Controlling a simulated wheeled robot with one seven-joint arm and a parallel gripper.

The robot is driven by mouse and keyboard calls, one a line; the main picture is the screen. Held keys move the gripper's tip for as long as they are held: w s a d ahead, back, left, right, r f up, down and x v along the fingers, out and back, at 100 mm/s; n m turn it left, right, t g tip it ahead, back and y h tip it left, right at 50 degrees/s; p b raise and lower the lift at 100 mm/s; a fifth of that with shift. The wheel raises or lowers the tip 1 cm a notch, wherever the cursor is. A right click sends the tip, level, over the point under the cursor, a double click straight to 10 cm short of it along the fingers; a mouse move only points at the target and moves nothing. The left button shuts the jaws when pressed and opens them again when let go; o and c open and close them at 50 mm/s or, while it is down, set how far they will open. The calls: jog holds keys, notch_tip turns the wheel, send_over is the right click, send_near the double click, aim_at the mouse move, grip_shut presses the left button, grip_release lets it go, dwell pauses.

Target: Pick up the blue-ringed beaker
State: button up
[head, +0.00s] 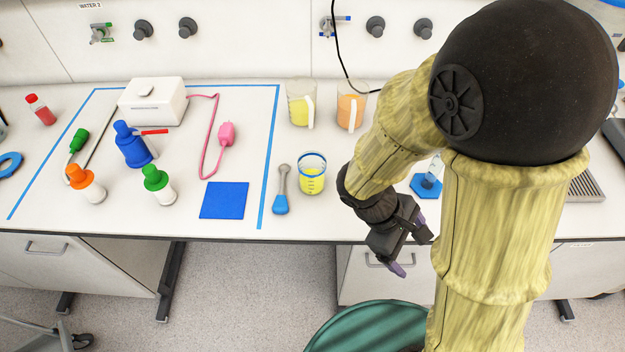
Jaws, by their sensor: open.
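The blue-ringed beaker (312,177) is a small clear beaker with yellow liquid and a blue ring at its rim. It stands upright on the white bench near the front edge, in the middle of the head view. My gripper (412,254) is to the right of the beaker and nearer the camera, by the bench's front edge. It is open and empty, with its purple-tipped fingers apart. It is clear of the beaker.
A blue-handled tool (281,195) lies just left of the beaker. Two larger beakers, one yellow (300,108) and one orange (350,110), stand behind. A blue square pad (224,200) and several bottles are inside the taped area at left. A green bin (365,325) stands below.

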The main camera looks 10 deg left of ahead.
aim_at(307, 176)
jog(key=w+a+n+t+b, duration=0.1)
jog(key=a+n+t, duration=0.3)
jog(key=a+n, duration=0.1)
jog(key=w+a+f+n+t+b, duration=0.1)
jog(key=a+n+t+b, duration=0.1)
jog(key=a+n+t, duration=0.3)
jog(key=w+a+f+n+t+b, duration=0.1)
jog(key=a+n+t+b, duration=0.1)
jog(key=a+n+t, duration=0.3)
jog(key=shift+w+a+n, duration=0.2)
jog(key=shift+a+n, duration=0.5)
jog(key=shift+a, duration=0.6)
jog(key=s+a+n+t+y, duration=0.1)
jog(key=a, duration=0.1)
jog(key=s+a+n+t+y, duration=0.1)
jog(key=a+n+y, duration=0.1)
jog(key=a, duration=0.1)
jog(key=s+a+n+t+y+b, duration=0.1)
jog(key=a+y, duration=0.1)
jog(key=a, duration=0.1)
jog(key=shift+n+t, duration=0.4)
jog(key=shift+w, duration=0.1)
jog(key=w, duration=0.4)
jog(key=w+d+p, duration=0.1)
jog(key=w, duration=0.7)
jog(key=shift+d+p, duration=0.25)
jog(key=shift+p, duration=0.05)
jog(key=shift+w, duration=0.15)
